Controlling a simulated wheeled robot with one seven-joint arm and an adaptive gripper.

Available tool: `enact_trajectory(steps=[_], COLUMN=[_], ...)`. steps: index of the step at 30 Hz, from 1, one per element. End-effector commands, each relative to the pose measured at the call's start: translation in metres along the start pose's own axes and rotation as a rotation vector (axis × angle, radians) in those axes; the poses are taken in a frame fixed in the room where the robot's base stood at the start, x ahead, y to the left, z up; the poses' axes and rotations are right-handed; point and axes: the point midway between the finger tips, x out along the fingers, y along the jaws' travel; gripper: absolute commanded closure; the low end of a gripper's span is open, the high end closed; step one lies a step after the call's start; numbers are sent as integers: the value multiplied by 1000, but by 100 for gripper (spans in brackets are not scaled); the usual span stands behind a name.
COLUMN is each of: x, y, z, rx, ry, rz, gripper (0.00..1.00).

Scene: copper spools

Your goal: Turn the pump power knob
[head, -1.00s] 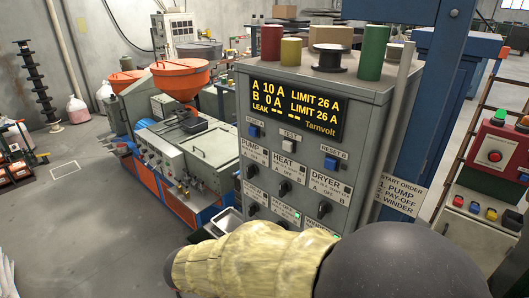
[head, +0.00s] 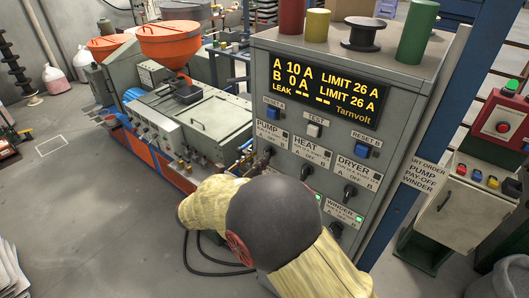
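The grey control cabinet (head: 400,95) stands at centre right in the head view. Its PUMP label (head: 270,130) is at the upper left of the knob rows. The dark pump knob (head: 263,158) shows below that label, small and partly crowded by my arm, so I cannot tell its setting. My arm, in a yellow sleeve with a dark round joint, reaches across the lower front of the cabinet. My gripper is hidden behind it, so I cannot see whether it touches the knob. The display (head: 325,88) reads A 10 A, B 0 A, both with LIMIT 26 A.
The heat knob (head: 306,171), dryer knob (head: 349,192) and winder knob (head: 336,230) sit close by. Blue reset buttons (head: 273,113) are above. Spools stand on top. A machine with an orange hopper (head: 169,40) is left; a blue post (head: 415,150) is right.

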Motion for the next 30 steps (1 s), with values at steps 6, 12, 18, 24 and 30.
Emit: enact_trajectory(steps=[6,12,18,24,30], x=[29,38,38,37,37], y=[0,0,0,0,0], z=[1,0,0,0,0], rx=[1,2,2,2,2], ry=[1,1,1,1,1], rz=[-1,-1,-1,-1,0], gripper=[70,70,70,81,93])
